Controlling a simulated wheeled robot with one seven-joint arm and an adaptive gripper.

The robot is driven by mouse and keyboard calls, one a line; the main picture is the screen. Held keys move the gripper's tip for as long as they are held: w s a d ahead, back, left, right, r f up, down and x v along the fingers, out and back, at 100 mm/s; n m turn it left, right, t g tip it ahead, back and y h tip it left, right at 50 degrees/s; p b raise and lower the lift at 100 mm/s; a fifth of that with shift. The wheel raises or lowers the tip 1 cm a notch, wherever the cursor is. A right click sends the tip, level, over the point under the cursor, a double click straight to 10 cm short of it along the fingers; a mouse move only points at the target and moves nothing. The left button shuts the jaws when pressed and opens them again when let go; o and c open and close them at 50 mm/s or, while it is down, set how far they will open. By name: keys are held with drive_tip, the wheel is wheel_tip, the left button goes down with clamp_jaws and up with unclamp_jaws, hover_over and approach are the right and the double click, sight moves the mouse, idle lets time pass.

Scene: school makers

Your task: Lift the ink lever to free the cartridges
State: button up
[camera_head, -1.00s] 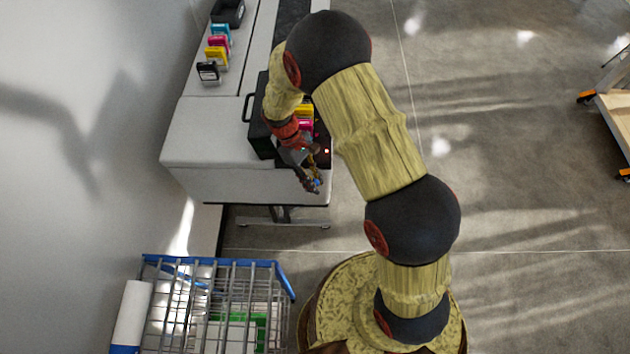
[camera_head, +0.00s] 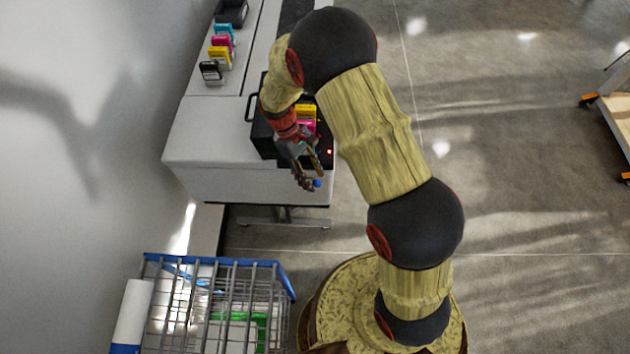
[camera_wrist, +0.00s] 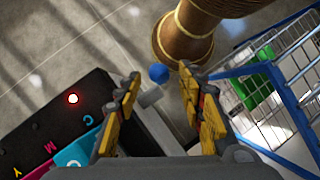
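The lever shows as a grey bar with a blue round knob (camera_wrist: 158,74) in the wrist view. The knob also shows in the head view (camera_head: 317,184), by my fingertips at the table's front edge. My gripper (camera_head: 312,174) is open; in the wrist view its two yellow fingers (camera_wrist: 160,84) stand on either side of the knob, with gaps visible. I cannot tell whether the knob is deep enough to lie between the fingertips. The black ink unit (camera_wrist: 40,115) has a red light. Cyan (camera_wrist: 77,150), magenta and yellow (camera_head: 305,109) cartridges sit in it.
Several spare cartridges (camera_head: 219,54) stand in a row on the grey table (camera_head: 195,140), at the back left. A blue-rimmed wire cart (camera_head: 215,265) stands in front of the table and shows right in the wrist view. Open floor lies to the right.

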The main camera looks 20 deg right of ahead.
drive_tip(key=v, duration=0.9)
drive_tip(key=shift+w, duration=0.1)
